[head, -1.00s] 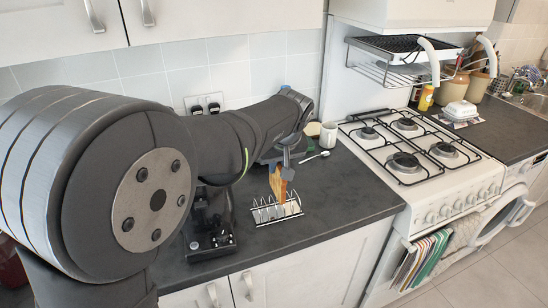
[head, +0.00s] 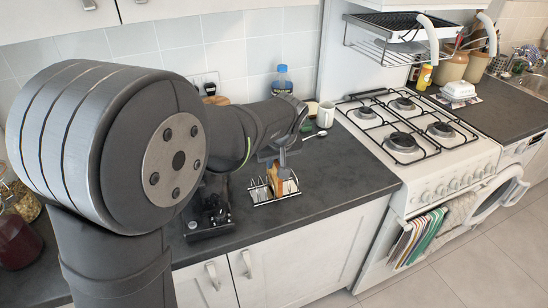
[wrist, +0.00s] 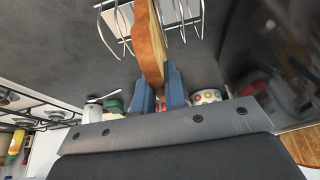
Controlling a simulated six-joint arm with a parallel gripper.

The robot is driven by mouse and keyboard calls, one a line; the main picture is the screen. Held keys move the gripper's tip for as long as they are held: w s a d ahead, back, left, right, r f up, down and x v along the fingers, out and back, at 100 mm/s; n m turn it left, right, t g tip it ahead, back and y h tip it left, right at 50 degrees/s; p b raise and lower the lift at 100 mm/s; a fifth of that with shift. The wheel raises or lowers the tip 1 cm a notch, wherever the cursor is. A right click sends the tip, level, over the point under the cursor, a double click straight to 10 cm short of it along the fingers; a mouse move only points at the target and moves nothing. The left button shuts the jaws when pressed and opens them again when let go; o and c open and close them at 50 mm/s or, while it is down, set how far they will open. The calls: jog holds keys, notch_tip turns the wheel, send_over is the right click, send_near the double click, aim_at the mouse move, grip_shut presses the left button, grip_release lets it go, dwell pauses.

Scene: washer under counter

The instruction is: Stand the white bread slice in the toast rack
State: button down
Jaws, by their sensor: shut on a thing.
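The bread slice (head: 275,180), with a brown crust and pale face, is upright at the toast rack (head: 260,193) in the head view. My gripper (head: 283,165) is above the rack, pointing down, shut on the slice's upper part. In the wrist view the blue fingers (wrist: 160,82) close on both sides of the slice (wrist: 150,42). The wire rack (wrist: 118,28) shows on either side of it, and the slice appears to be between wire loops. Its far end is out of the wrist frame, so I cannot tell whether it rests on the rack's base.
A white mug (head: 325,114) and a spoon (head: 315,135) lie behind and right of the rack. A blue-capped bottle (head: 282,80) stands by the wall. A black appliance (head: 209,212) stands left of the rack. The gas hob (head: 410,130) is right; counter between is clear.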

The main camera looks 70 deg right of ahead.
jog(key=c, duration=1.4)
grip_release()
jog(key=shift+r, duration=0.1)
jog(key=shift+r, duration=3.35)
jog(key=shift+f, duration=0.1)
notch_tip(320, 180, down, 6)
jog(key=shift+f, duration=0.1)
